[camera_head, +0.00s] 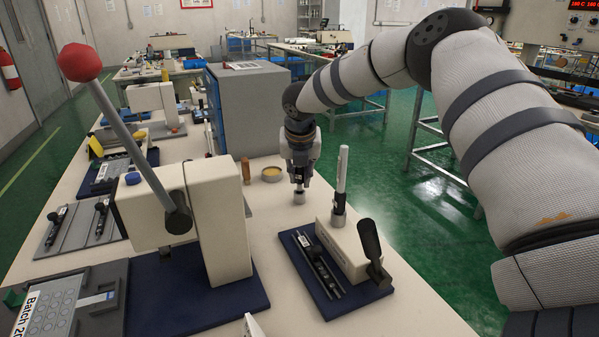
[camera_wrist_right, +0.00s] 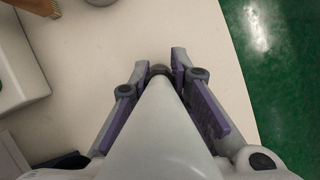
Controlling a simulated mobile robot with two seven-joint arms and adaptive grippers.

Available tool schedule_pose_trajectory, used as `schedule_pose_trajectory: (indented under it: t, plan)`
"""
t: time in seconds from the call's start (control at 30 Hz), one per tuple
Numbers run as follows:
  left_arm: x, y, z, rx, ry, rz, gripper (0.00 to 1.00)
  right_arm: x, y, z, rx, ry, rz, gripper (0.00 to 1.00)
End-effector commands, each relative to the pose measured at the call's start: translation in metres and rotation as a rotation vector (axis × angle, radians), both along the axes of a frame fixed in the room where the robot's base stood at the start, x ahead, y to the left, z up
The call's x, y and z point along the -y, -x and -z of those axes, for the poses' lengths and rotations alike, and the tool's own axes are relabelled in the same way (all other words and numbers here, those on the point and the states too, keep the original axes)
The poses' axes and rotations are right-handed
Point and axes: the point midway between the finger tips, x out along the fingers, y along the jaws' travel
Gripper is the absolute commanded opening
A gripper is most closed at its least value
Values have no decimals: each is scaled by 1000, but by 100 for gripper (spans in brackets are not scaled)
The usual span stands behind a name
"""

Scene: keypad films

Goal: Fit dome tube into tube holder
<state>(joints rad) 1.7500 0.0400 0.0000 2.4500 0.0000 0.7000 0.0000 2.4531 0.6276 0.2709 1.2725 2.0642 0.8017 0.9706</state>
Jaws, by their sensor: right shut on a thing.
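My right gripper (camera_head: 300,182) points down over the table, behind and left of the white block. It is shut on a slim upright thing with a grey lower end (camera_head: 299,197), which I take for the dome tube. The fingers hide most of it; the end is at or just above the tabletop. In the wrist view a dark round part (camera_wrist_right: 160,70) shows between the fingertips. The white block (camera_head: 350,255), apparently the tube holder, sits on a navy base (camera_head: 372,295). A pale upright tube-like piece (camera_head: 341,170) stands on its far end. My left gripper is out of view.
A black lever (camera_head: 371,240) rises from the near end of the block. A white press with a red-knobbed lever (camera_head: 215,215) stands to the left. The table's right edge is close.

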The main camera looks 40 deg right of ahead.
Motion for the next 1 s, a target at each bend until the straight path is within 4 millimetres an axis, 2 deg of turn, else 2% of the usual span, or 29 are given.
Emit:
schedule_pose_trajectory:
  t: [0.67,0.7,0.77,1.0]
  plan:
    - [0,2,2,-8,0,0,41,0,0,17,0,0,0,0]
    - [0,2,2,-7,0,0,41,0,0,17,0,0,0,26]
    - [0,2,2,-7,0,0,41,0,0,17,0,0,0,39]
    - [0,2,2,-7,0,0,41,0,0,17,0,0,0,40]
